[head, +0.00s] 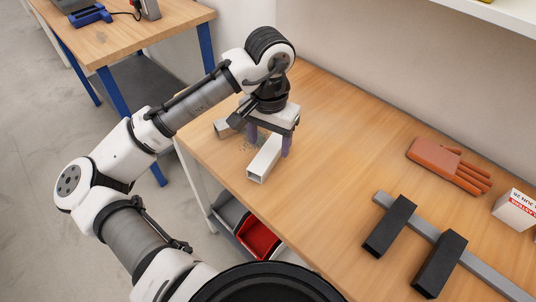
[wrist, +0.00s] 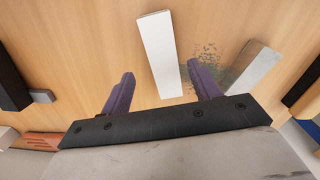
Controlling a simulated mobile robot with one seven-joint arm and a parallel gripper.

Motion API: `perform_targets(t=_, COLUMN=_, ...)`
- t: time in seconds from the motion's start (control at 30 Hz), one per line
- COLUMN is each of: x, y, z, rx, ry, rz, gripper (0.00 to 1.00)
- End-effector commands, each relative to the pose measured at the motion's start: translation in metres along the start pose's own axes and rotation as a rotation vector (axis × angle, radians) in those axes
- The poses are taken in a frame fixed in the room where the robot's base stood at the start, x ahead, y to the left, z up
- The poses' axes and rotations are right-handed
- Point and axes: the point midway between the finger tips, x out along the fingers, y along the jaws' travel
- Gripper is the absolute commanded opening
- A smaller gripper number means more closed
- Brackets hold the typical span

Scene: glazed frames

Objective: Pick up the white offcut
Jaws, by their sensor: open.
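The white offcut (head: 265,158), a short hollow square length, lies on the wooden bench near its left front edge. It also shows in the wrist view (wrist: 160,52), pale and long, with its near end between the two purple fingers. My gripper (head: 269,143) is open, pointing down over the far part of the offcut, one finger on either side. In the wrist view my gripper (wrist: 162,78) holds nothing, and gaps show between the fingers and the offcut. Whether the fingertips reach down beside it is hard to tell.
A grey metal offcut (head: 222,128) lies left of my gripper, with dark shavings (wrist: 208,65) between it and the white one. Orange gloves (head: 447,164), a grey bar (head: 420,226) with two black blocks and a white box (head: 515,208) lie right. The bench middle is clear.

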Motion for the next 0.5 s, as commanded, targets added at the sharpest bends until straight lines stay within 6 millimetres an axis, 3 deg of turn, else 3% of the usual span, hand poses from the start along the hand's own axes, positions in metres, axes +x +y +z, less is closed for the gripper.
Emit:
perform_targets(t=0.33, x=0.041, y=-0.005, z=-0.004, rx=-0.001, ry=-0.001, rz=0.001, gripper=0.62)
perform_targets(t=0.5, x=0.053, y=-0.005, z=-0.004, rx=0.001, ry=0.000, rz=0.001, gripper=0.62)
